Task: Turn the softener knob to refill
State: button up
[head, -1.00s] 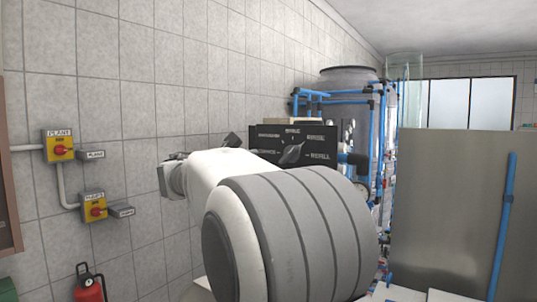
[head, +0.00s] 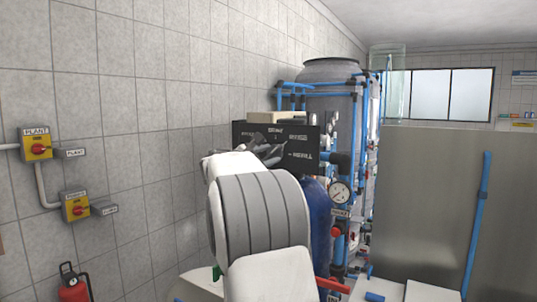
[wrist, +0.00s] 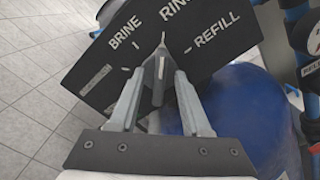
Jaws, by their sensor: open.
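The black softener panel (head: 305,147) with white labels is on the valve head in the head view; it also shows in the wrist view (wrist: 225,65), where BRINE, RINSE (cut off) and REFILL are readable. The grey knob (wrist: 160,70) is at the panel's middle. In the wrist view its narrow end points up, toward the RINSE side and away from REFILL. My gripper (wrist: 160,82) is open, with one finger on each side of the knob. Whether the fingers touch it cannot be told. In the head view my gripper (head: 265,152) covers most of the knob.
A blue tank (head: 320,215) stands below the panel, with a pressure gauge (head: 340,193) and blue pipes to its right. A large grey tank (head: 335,85) is behind. A tiled wall with yellow switches (head: 37,144) is at left. A metal panel (head: 425,200) is at right.

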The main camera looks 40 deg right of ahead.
grip_shut()
jog(key=shift+f+b, duration=0.15)
jog(key=shift+b, duration=0.4)
jog(key=shift+f+m+b, duration=0.15)
jog(key=shift+m+b, duration=0.55)
jog(key=shift+b, duration=0.25)
jog(key=m+b, duration=0.2)
jog(key=b, duration=0.1)
jog(key=m+b, duration=0.3)
jog(key=shift+m+b, duration=0.75)
jog(key=shift+m, duration=0.35)
